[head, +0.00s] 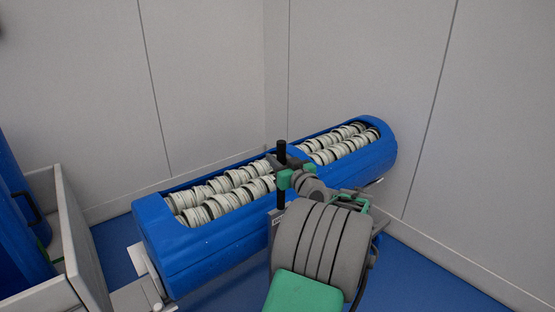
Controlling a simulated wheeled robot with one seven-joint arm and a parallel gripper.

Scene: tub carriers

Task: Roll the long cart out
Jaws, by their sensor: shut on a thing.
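The long cart (215,245) is a blue tub with rounded ends, filled with two rows of pale ringed rolls. It stands in the corner, running from the lower left to the upper right. My gripper (284,178), with green fingers, is shut on a black upright handle (282,152) at the cart's near long side. My arm hides part of the cart's near side and the lower part of the handle. The cart's wheels cannot be made out.
Pale wall panels (210,75) stand close behind the cart and at its right end. A grey-walled box (80,240) and a blue container (20,215) with a black handle are at the left. Blue floor (430,280) is clear at the lower right.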

